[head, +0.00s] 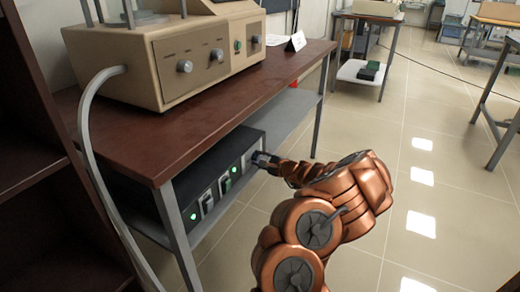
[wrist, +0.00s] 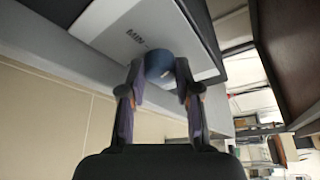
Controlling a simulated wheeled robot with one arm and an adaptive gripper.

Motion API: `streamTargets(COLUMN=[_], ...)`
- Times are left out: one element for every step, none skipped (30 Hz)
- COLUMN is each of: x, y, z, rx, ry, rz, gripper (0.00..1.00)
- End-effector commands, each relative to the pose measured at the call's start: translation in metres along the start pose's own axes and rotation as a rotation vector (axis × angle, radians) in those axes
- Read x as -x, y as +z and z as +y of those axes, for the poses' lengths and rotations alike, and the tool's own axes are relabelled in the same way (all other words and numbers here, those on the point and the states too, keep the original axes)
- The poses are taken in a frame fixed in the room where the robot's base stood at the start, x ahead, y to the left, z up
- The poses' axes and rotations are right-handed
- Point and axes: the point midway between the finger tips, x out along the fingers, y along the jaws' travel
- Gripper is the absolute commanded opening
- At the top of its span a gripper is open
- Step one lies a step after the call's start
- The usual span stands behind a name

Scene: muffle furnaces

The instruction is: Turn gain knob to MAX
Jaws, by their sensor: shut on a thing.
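The knob (wrist: 160,62), round and blue-grey, stands on a pale panel (wrist: 125,32) marked "MIN" in the wrist view. I take it for the gain knob; no word "gain" or "MAX" is readable. My gripper (wrist: 160,75) has one finger on each side of the knob and is shut on it. A small mark shows on the knob's face. In the head view my gripper (head: 264,160) is at the right end of the black unit's front, hiding the knob there. The black unit (head: 180,176) sits on the lower shelf.
Above, a brown tabletop (head: 190,120) carries a beige instrument (head: 150,65) with several knobs. A grey cable (head: 90,140) hangs at left. A table leg (head: 178,235) stands in front.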

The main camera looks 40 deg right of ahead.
Motion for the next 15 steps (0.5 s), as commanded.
streamTargets(x=[0.0016, 0.0015, 0.0015, 0.0016, 0.0017, 0.0018, 0.0018, 0.0018, 0.0017, 0.0016, 0.0015, 0.0013, 0.0013, 0.0013, 0.0014], y=[0.0040, 0.0039, 0.0033, 0.0028, 0.0025, 0.0024, 0.0026, 0.0027, 0.0026, 0.0023, 0.0021, 0.0019, 0.0020, 0.0020, 0.0016], z=[-0.0061, -0.0057, -0.0051, -0.0052, -0.0056, -0.0065, -0.0070, -0.0071, -0.0065, -0.0058, -0.0054, -0.0058, -0.0066, -0.0074, -0.0074], rx=[-0.035, -0.057, -0.087, -0.110, -0.133, -0.162, -0.185, -0.208, -0.240, -0.265, -0.290, -0.320, -0.344, -0.368, -0.403], ry=[0.021, 0.031, 0.045, 0.055, 0.064, 0.075, 0.084, 0.093, 0.107, 0.117, 0.128, 0.142, 0.151, 0.161, 0.175], rz=[0.003, 0.003, 0.004, 0.005, 0.005, 0.005, 0.004, 0.003, 0.003, 0.004, 0.005, 0.005, 0.004, 0.003, 0.003], gripper=[0.00, 0.00, 0.00, 0.00, 0.00, 0.00, 0.00, 0.00, 0.00, 0.00, 0.00, 0.00, 0.00, 0.00, 0.00])
